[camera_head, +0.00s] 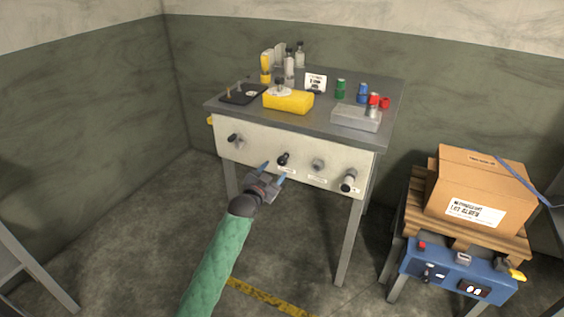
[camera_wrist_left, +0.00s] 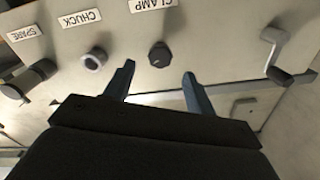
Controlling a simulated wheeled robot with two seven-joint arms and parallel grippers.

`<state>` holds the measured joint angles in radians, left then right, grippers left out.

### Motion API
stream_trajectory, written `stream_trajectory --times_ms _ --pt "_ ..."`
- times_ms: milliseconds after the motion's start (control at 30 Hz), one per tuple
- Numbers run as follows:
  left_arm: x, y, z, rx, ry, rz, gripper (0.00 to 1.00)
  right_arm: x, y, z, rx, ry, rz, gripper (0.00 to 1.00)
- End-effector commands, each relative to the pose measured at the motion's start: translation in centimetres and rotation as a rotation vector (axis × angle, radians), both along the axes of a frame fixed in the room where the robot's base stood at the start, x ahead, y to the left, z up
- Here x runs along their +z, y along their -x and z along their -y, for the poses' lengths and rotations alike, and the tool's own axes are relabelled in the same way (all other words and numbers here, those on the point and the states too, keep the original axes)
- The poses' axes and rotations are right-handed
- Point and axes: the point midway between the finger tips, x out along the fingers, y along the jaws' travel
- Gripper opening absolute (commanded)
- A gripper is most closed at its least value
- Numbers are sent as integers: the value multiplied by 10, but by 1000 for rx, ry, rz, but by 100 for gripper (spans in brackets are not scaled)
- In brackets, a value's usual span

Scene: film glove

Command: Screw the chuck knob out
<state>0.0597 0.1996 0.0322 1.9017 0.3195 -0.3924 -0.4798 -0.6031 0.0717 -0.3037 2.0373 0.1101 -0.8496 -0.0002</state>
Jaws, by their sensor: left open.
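The chuck fitting, a round grey ring with a dark centre (camera_wrist_left: 95,58), is on the pale front panel beside the CHUCK label. It also shows in the head view (camera_head: 318,165). The black CLAMP knob (camera_wrist_left: 159,54) is next to it, and appears in the head view too (camera_head: 284,158). My left gripper (camera_head: 273,170) is open and empty in front of the panel. In the wrist view its blue fingertips (camera_wrist_left: 160,70) lie either side of the CLAMP knob's line, with the chuck fitting outside them to the left. Contact cannot be told. My right gripper is out of view.
The panel also has a black-handled crank (camera_head: 233,138) and a dark-ended SPARE handle (camera_head: 348,180). A carton (camera_head: 480,188) on a pallet stands right. Floor before the table is clear.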

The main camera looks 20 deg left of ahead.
Motion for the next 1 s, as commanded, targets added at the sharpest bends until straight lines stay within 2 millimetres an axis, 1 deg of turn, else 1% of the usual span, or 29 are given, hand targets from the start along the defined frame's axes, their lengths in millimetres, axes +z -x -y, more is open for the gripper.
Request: stream_trajectory --times_ms 300,500,700,933,967,1000 --pt "2 -43 4 0 5 1 55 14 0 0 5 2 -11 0" --pt "1 -64 5 0 4 1 55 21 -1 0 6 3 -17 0" --pt "0 -71 6 -1 5 0 55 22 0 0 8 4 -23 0" --pt "0 -71 6 -1 5 0 55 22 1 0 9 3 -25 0" --pt "0 -71 6 -1 5 0 52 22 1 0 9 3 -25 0" --pt "0 -71 6 -1 5 0 44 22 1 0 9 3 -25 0"
